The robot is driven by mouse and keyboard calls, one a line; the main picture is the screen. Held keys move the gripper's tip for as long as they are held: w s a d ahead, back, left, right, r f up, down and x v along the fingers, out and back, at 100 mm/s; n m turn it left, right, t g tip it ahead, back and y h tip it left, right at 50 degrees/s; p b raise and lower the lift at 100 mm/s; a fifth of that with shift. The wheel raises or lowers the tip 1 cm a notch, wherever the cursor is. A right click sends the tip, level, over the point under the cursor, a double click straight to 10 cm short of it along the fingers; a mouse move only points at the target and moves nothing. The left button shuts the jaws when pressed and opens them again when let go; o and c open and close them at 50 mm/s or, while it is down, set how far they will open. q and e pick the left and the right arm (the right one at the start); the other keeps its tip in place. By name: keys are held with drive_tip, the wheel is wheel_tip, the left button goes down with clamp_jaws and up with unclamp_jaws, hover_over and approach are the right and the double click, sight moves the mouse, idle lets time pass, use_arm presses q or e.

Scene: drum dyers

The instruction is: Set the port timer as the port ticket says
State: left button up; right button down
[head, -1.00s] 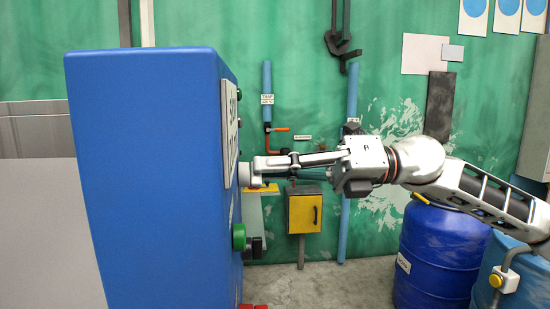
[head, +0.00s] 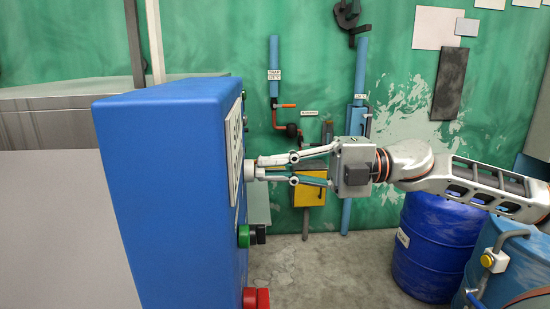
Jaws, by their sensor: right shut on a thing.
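A blue control cabinet (head: 165,190) stands left of centre, seen mostly from its side. Its front faces right and shows at a steep angle, with a white lettered plate (head: 234,150). A pale knob (head: 249,170) sticks out of that front beside the plate. My right gripper (head: 258,170) reaches in from the right and is shut on the knob, its fingertips at the knob's sides. I cannot read the knob's setting from here. No ticket can be made out. My left gripper is not in view.
A green button (head: 243,236), a black knob (head: 258,234) and red buttons (head: 256,298) stick out lower on the cabinet front. A yellow box (head: 309,190) and pipes line the green wall behind. Blue drums (head: 440,245) stand at right under my arm.

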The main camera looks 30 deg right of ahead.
drive_tip(key=shift+m+p, duration=0.35)
drive_tip(key=shift+m, duration=0.35)
drive_tip(key=c, duration=2.2)
unclamp_jaws()
drive_tip(key=shift+o, duration=0.2)
drive_tip(key=shift+f, duration=0.1)
drive_tip(key=v, duration=1.2)
